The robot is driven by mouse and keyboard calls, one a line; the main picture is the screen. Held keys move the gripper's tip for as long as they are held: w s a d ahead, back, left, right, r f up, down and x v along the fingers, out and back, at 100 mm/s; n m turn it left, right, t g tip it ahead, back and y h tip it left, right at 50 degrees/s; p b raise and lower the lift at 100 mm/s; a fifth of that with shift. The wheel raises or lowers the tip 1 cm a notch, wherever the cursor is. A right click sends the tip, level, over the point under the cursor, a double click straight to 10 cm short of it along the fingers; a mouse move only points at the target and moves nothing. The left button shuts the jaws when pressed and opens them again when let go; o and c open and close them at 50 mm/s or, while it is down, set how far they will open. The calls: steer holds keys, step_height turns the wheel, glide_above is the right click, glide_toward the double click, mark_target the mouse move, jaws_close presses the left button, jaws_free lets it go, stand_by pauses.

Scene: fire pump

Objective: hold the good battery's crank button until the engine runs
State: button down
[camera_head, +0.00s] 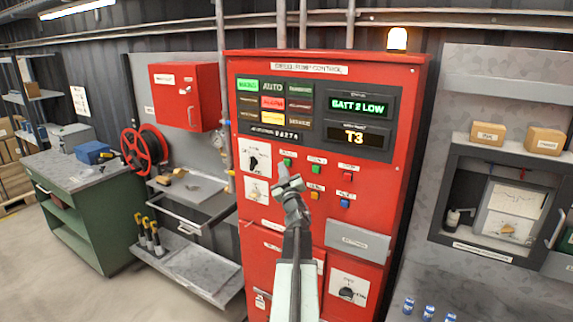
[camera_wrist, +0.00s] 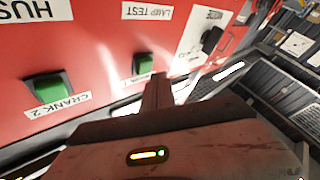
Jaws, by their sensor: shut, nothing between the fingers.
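The red diesel pump control cabinet (camera_head: 312,68) stands ahead, its displays reading "BATT 2 LOW" (camera_head: 359,106) and "T3" (camera_head: 354,136). A left green button (camera_head: 287,162) and a second green button (camera_head: 317,169) sit below. In the wrist view, one green button (camera_wrist: 45,88) has the label "CRANK 2" (camera_wrist: 58,104). The fingers (camera_wrist: 158,82) are beside that button; contact cannot be told.
A mode knob (camera_wrist: 211,40) is near the fingers. A red button (camera_head: 348,177), orange button (camera_head: 315,197) and blue button (camera_head: 345,203) share the panel.

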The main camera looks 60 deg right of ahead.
stand_by(0.4)
steer(key=shift+d, duration=0.4)
steer(key=shift+d, duration=0.55)
stand_by(1.8)
steer(key=shift+a, duration=0.1)
stand_by(0.3)
steer(key=shift+a, duration=0.85)
steer(key=a, duration=0.5)
stand_by(0.3)
